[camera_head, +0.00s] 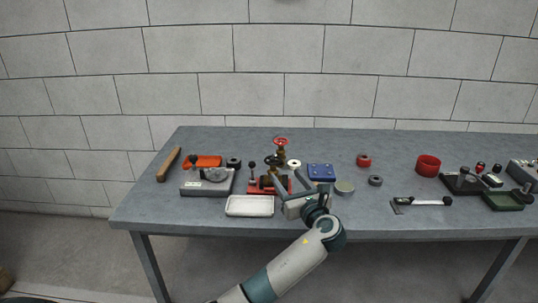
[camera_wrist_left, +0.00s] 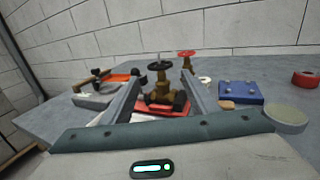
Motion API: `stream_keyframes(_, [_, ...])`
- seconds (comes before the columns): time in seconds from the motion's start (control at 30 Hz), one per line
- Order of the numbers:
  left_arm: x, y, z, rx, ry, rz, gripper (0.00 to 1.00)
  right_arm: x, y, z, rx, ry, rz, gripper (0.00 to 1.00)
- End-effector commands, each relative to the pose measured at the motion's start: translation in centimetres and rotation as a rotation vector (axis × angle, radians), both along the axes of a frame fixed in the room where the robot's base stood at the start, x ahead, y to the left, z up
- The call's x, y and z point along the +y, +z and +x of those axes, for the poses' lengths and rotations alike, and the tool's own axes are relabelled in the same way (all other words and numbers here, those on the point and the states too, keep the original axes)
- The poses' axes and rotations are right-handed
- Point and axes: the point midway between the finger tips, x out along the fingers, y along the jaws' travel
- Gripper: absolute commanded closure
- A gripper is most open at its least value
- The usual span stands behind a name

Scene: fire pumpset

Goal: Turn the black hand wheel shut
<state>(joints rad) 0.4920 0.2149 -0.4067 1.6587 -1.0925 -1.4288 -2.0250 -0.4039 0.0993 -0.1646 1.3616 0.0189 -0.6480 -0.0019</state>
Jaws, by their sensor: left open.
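The black hand wheel (camera_head: 271,160) sits on a brass valve near the middle of the table. In the left wrist view the wheel (camera_wrist_left: 159,65) tops the brass valve body (camera_wrist_left: 160,88) on a red base (camera_wrist_left: 165,107). My left gripper (camera_head: 283,174) is open and empty, its fingers pointing toward the valve from the front. In the left wrist view the valve shows between the two fingers (camera_wrist_left: 161,74), with the wheel slightly above tip level. I see no contact with the wheel; the exact gap is unclear. My right gripper is not in view.
A red hand wheel (camera_head: 281,140) stands behind the black one. A white tray (camera_head: 249,212) and grey block (camera_head: 206,188) lie left of my gripper; a blue block (camera_head: 321,172) and round pale dish (camera_head: 344,187) lie right. Bare tabletop (camera_head: 395,165) shows farther right.

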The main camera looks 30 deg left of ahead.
Motion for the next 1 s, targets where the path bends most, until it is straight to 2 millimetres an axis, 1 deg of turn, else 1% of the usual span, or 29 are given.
stream_keyframes(0.17, [2.0,0.2,1.3,-0.001,0.002,0.001,0.46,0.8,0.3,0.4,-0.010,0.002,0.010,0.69])
stream_keyframes(0.3, [4.0,0.1,2.7,0.001,0.004,0.002,0.46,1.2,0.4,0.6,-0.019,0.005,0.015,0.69])
stream_keyframes(0.7, [9.8,0.1,6.9,0.001,0.004,0.001,0.46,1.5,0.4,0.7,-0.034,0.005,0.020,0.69])
stream_keyframes(0.8, [11.1,0.1,7.8,0.001,0.004,-0.001,0.46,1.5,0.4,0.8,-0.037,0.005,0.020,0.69])
stream_keyframes(1.0, [12.7,0.1,9.0,0.000,0.001,0.000,0.46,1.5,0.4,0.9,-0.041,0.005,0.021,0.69])
